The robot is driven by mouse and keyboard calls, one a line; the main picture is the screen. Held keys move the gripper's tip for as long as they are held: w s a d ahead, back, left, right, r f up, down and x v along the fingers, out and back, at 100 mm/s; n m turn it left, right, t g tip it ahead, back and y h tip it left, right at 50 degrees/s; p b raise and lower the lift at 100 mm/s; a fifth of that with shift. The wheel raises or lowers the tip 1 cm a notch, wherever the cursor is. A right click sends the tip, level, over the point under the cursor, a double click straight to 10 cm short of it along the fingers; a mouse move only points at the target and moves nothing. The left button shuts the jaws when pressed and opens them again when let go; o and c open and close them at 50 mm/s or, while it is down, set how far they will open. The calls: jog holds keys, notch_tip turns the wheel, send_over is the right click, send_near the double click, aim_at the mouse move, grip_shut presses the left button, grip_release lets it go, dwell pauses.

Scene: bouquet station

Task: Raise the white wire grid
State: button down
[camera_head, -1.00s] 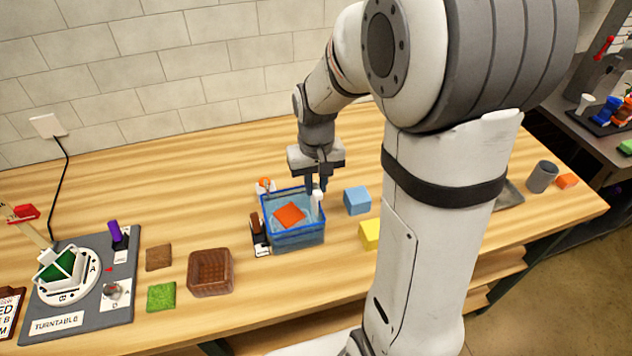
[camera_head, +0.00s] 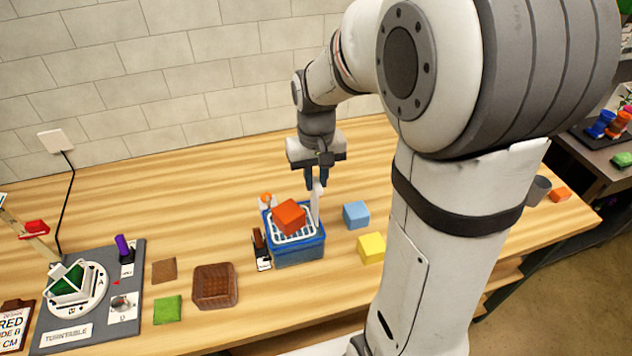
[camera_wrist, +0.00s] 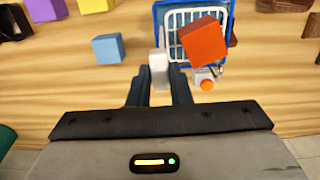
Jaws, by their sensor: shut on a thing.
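The white wire grid (camera_head: 304,238) shows near the top of the blue basin (camera_head: 299,254), and also in the wrist view (camera_wrist: 177,21). An orange block (camera_head: 289,216) rests on the grid, tilted; it shows in the wrist view too (camera_wrist: 203,41). A white upright handle (camera_head: 316,205) rises at the grid's right side. My gripper (camera_head: 317,184) is shut on this handle, above the basin's right back. In the wrist view the handle (camera_wrist: 159,70) sits between the two fingers (camera_wrist: 160,80).
A blue block (camera_head: 356,214) and a yellow block (camera_head: 371,248) stand right of the basin. A turntable station (camera_head: 90,290) is further left.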

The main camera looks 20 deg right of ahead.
jog(key=shift+w+r, duration=0.15)
jog(key=shift+r, duration=0.15)
jog(key=c, duration=1.7)
grip_release()
jog(key=o, duration=0.3)
jog(key=shift+s, duration=0.2)
jog(key=shift+o, duration=0.4)
jog(key=shift+w+f, duration=0.1)
jog(key=shift+r+b, duration=0.7)
jog(key=shift+r, duration=3.25)
jog(key=s+f+t+b, duration=0.3)
jog(key=s+f, duration=0.2)
jog(key=s, duration=0.9)
jog(key=shift+s+f, duration=0.2)
jog(key=shift+s, duration=0.15)
